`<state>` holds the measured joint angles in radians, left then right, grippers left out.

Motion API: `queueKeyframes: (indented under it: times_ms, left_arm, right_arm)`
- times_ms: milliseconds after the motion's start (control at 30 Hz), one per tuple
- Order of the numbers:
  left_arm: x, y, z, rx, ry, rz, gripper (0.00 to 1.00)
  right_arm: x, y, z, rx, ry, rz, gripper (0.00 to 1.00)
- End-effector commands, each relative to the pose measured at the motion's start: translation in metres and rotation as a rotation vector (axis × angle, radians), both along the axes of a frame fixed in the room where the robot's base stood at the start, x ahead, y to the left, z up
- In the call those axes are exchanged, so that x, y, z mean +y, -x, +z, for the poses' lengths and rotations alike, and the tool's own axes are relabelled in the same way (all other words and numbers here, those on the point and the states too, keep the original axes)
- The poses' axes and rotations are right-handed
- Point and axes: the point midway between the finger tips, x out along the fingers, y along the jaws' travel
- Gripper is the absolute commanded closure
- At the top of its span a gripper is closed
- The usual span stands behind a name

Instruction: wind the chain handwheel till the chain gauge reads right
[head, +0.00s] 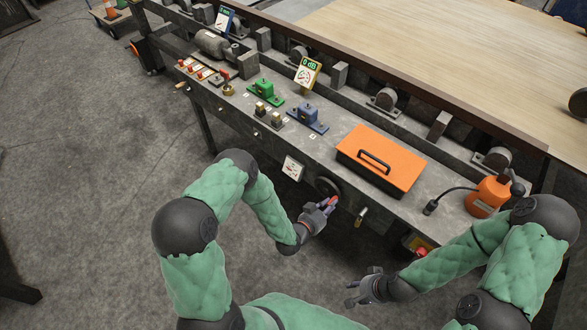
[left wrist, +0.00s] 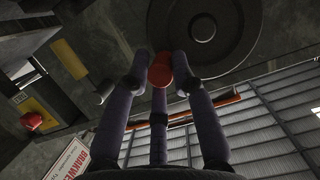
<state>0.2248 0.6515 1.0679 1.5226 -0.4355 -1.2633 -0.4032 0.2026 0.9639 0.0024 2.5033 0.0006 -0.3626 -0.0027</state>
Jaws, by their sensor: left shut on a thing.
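The dark round handwheel (head: 325,186) is on the bench's front face, below the orange toolbox. It also shows in the left wrist view as a dark disc (left wrist: 215,35) with a red handle knob (left wrist: 160,68). My left gripper (head: 326,204) is shut on this red knob, its dark fingers around it in the left wrist view. My right gripper (head: 360,288) is open and empty, low in front of the bench.
The bench top (head: 330,145) carries an orange toolbox (head: 382,158), an orange oil can (head: 488,196), and green (head: 264,90) and blue (head: 307,117) blocks. A yellow-handled part (head: 361,216) sticks out right of the wheel. The floor left of my arms is clear.

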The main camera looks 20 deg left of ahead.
Motion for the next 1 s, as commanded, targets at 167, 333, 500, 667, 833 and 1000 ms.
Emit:
queueKeyframes:
  times_ms: [167, 333, 500, 667, 833, 1000]
  left_arm:
    - [0.000, 0.000, 0.000, -0.001, 0.000, -0.001, 0.61]
    - [0.000, 0.000, 0.000, 0.000, -0.001, 0.000, 0.52]
    - [0.000, 0.000, 0.000, 0.000, 0.000, 0.000, 0.52]
    - [0.003, 0.008, 0.000, 0.002, -0.001, 0.001, 0.52]
    - [0.008, 0.022, 0.000, 0.002, 0.000, 0.001, 0.52]
    - [0.014, 0.035, 0.000, 0.001, -0.001, 0.002, 0.52]
  right_arm:
    - [0.000, 0.000, 0.000, 0.000, 0.000, 0.000, 0.60]
    - [0.000, 0.000, 0.000, 0.000, 0.000, 0.000, 0.60]
    - [0.000, 0.000, 0.000, 0.000, 0.000, 0.000, 0.60]
    - [0.000, 0.000, 0.001, 0.000, 0.000, 0.000, 0.60]
    - [0.000, 0.000, 0.002, 0.000, 0.000, 0.000, 0.60]
    - [0.000, 0.000, 0.002, 0.000, 0.000, 0.000, 0.60]
